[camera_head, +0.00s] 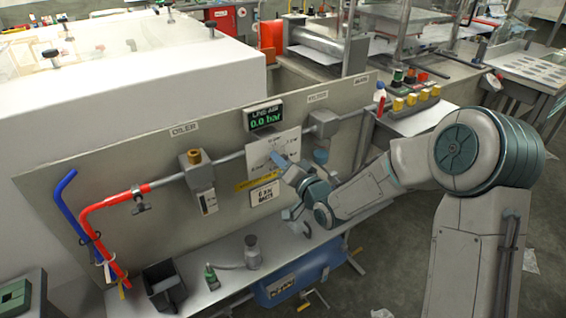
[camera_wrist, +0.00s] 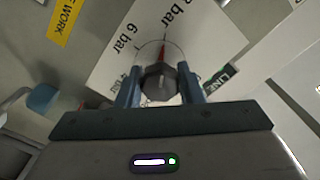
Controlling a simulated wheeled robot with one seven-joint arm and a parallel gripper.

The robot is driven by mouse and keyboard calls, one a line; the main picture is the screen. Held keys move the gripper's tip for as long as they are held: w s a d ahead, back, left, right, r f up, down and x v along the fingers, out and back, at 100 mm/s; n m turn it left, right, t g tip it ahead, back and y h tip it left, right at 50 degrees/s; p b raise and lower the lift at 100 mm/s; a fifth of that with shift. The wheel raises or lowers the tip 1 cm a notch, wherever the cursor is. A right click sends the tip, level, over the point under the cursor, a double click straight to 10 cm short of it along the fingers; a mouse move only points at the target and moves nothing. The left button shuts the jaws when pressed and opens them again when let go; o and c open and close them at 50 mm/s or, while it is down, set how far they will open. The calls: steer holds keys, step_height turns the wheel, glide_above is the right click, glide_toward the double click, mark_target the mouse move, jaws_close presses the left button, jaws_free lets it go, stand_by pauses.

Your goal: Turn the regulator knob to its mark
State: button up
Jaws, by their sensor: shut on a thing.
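The regulator knob (camera_wrist: 160,84) is a dark faceted knob in the wrist view, with a red pointer in front of it. It sits before a white dial plate (camera_wrist: 118,62) marked "6 bar" and "8 bar". My gripper (camera_wrist: 160,92) has one finger on each side of the knob and is shut on it. In the head view my gripper (camera_head: 283,163) reaches the white dial plate (camera_head: 262,150) on the panel and hides the knob.
The grey panel (camera_head: 110,165) carries an oiler (camera_head: 198,180), a filter (camera_head: 322,122) and red and blue hoses (camera_head: 100,215). A bench (camera_head: 225,290) below holds a black bin (camera_head: 163,287) and small bottles. A yellow label (camera_head: 257,179) lies below the dial.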

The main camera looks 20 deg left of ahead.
steer(key=shift+f, duration=0.15)
steer(key=n+b, duration=0.2)
steer(key=b, duration=0.1)
steer(key=shift+f, duration=0.2)
steer(key=n+b, duration=0.3)
steer(key=b, duration=0.2)
steer(key=shift+n, duration=0.3)
steer(key=n+b, duration=0.4)
steer(key=b, duration=0.2)
steer(key=shift+n, duration=0.3)
steer(key=n+b, duration=0.3)
steer(key=b, duration=0.1)
steer(key=shift+n+b, duration=0.3)
steer(key=n+b, duration=0.5)
steer(key=shift+r+n+b, duration=0.15)
steer(key=shift+n+b, duration=0.75)
steer(key=shift+n, duration=0.3)
steer(key=shift+r+n+b, duration=0.1)
steer(key=shift+n+b, duration=0.8)
steer(key=shift+n, duration=0.3)
